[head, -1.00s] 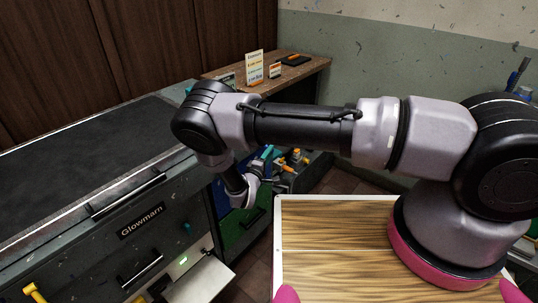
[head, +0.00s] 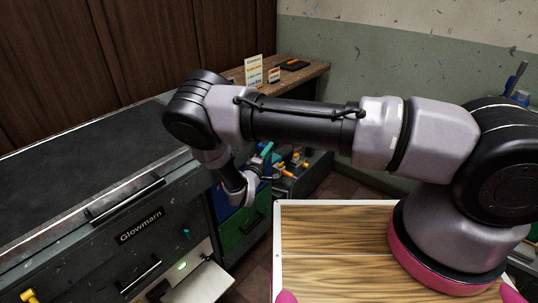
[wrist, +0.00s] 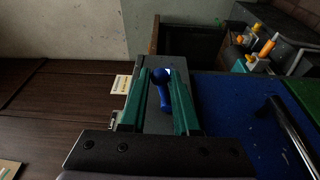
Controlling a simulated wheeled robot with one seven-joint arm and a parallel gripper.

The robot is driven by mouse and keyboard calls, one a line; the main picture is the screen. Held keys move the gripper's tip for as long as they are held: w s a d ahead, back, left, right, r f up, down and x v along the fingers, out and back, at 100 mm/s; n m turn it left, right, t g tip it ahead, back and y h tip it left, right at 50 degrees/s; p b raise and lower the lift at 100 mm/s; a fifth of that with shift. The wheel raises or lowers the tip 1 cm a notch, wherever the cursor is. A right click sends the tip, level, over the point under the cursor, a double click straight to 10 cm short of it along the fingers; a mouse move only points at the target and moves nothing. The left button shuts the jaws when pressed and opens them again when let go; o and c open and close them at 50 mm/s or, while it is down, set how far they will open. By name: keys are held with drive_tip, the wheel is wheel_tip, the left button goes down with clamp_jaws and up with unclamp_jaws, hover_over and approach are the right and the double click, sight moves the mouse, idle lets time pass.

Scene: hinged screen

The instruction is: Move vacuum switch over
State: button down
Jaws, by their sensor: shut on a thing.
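The vacuum switch appears to be the small blue lever with a round end (wrist: 162,88) in the wrist view. It lies between the two green fingers of my gripper (wrist: 163,80), in front of a grey surface. The fingers are closed in on it, though the exact contact is hard to see. In the head view, my gripper (head: 267,152) shows only in part as teal fingers beyond my wrist, close to the blue and green drawer fronts. The switch cannot be made out there.
A grey Glowmarn cabinet (head: 120,262) with a dark top fills the left, with a pale flap open low down. A blue drawer front (wrist: 235,120) with a dark handle is beside my gripper. Orange-and-grey items (head: 293,165) stand beyond it. A wooden desk (head: 312,76) is behind.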

drive_tip(key=shift+r, duration=0.1)
drive_tip(key=shift+w+a+r, duration=0.15)
drive_tip(key=shift+r, duration=0.25)
drive_tip(key=shift+w+a+r, duration=0.1)
drive_tip(key=shift+r, duration=0.25)
drive_tip(key=c, duration=0.5)
unclamp_jaws()
drive_tip(key=shift+c, duration=0.2)
